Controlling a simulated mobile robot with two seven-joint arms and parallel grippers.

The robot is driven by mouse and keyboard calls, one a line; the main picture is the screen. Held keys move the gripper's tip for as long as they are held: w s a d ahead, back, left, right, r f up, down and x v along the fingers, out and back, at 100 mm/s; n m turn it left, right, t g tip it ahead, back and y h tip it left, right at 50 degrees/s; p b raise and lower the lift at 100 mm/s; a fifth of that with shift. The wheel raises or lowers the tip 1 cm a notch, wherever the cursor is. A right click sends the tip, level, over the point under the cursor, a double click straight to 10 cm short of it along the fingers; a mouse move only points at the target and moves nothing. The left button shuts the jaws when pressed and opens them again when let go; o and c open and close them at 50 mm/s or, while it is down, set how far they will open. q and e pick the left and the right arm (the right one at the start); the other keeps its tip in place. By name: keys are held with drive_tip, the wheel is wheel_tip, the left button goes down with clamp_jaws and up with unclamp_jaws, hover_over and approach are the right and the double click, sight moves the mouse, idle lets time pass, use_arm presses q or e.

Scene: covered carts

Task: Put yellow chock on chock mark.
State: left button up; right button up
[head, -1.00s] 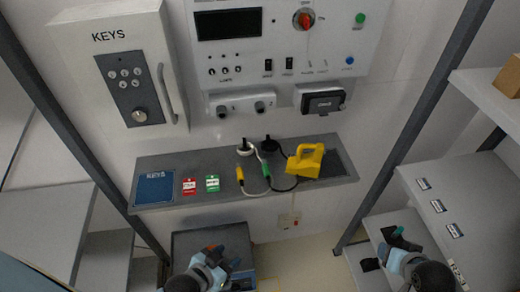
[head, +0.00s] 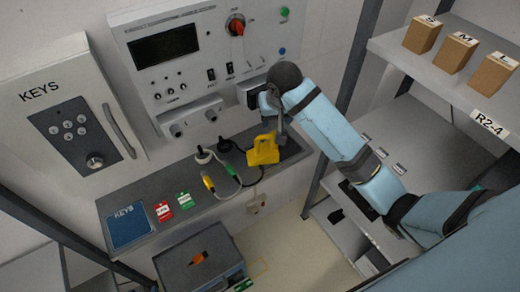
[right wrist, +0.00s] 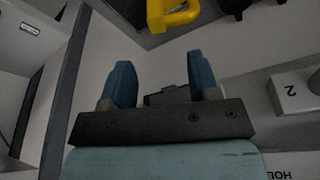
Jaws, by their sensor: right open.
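The yellow chock (head: 263,150), a block with a handle loop, sits on the grey wall shelf (head: 180,210) towards its right end. My right gripper (head: 276,122) is just above and behind the chock in the head view, partly hidden by its own wrist. In the right wrist view its two blue fingers (right wrist: 160,80) are apart with nothing between them. The chock (right wrist: 172,14) shows beyond them at the top edge, clear of the fingers. My left gripper is out of view.
Cables with plugs (head: 210,181) lie left of the chock. Red (head: 163,211) and green (head: 185,200) tags and a blue KEYS pad (head: 128,226) are further left. A control panel (head: 195,60) is above. A grey cart (head: 190,270) stands below; shelves with boxes (head: 457,52) are at right.

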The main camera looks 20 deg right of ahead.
sight(273, 134)
drive_tip(key=x, duration=0.5)
drive_tip(key=shift+w+f, duration=0.15)
drive_tip(key=shift+f, duration=0.25)
drive_tip(key=p+x, duration=0.1)
drive_tip(key=x, duration=0.3)
drive_tip(key=shift+d+f+p, duration=0.2)
drive_tip(key=shift+d+p, duration=0.05)
drive_tip(key=shift+p, duration=0.1)
drive_tip(key=shift+f, duration=0.4)
clamp_jaws()
